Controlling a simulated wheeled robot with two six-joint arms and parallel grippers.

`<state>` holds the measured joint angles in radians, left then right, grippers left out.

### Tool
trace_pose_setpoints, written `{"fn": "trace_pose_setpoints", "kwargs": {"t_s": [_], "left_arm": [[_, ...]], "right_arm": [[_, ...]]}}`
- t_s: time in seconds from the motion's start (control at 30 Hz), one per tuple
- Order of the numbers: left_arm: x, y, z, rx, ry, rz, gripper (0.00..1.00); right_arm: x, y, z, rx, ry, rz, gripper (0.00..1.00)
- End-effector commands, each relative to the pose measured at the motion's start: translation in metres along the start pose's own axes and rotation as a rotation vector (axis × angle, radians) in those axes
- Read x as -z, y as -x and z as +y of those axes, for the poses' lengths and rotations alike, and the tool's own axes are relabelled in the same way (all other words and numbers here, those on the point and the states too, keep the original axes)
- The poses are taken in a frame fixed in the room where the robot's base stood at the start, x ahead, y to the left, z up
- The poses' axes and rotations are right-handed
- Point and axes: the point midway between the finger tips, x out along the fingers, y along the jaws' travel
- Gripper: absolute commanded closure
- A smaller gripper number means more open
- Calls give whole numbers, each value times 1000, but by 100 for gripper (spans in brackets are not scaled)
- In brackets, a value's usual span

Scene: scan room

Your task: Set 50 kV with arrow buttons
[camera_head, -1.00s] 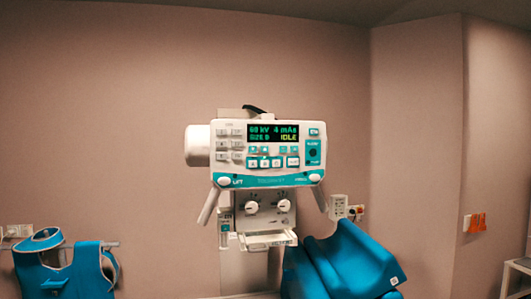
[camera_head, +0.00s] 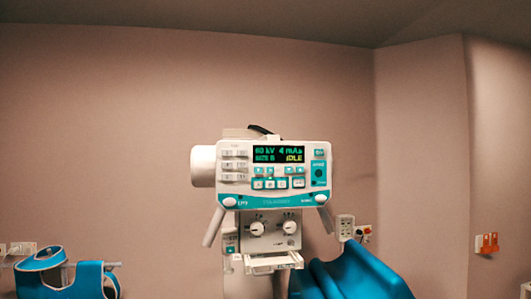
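The X-ray unit's control panel (camera_head: 273,174) faces me near the middle of the view, white with a teal lower band. Its display (camera_head: 279,154) shows green and yellow text that reads about 60 kV, 4 mAs and IDLE. Small teal arrow buttons (camera_head: 264,170) sit under the display, with a row of larger buttons (camera_head: 270,184) below them. Button labels are too small to read. Neither of my grippers is in view.
Below the panel is a collimator with two white knobs (camera_head: 257,228). A blue chair or cover (camera_head: 350,275) stands at lower right. The space around the panel is clear.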

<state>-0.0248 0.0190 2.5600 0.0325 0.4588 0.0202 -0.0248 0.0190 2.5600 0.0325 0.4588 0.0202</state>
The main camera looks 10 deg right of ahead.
Motion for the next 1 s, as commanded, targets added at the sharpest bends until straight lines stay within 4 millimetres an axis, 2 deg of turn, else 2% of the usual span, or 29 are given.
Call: {"fn": "trace_pose_setpoints", "kwargs": {"t_s": [0.2, 0.27, 0.4, 0.43, 1.0], "left_arm": [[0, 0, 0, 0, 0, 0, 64], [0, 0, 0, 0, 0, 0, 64], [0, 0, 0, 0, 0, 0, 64], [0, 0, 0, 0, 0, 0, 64], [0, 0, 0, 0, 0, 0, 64]], "right_arm": [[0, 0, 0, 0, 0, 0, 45], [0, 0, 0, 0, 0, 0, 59], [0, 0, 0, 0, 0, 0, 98], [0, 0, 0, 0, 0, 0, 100], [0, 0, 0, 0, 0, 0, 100]]}}
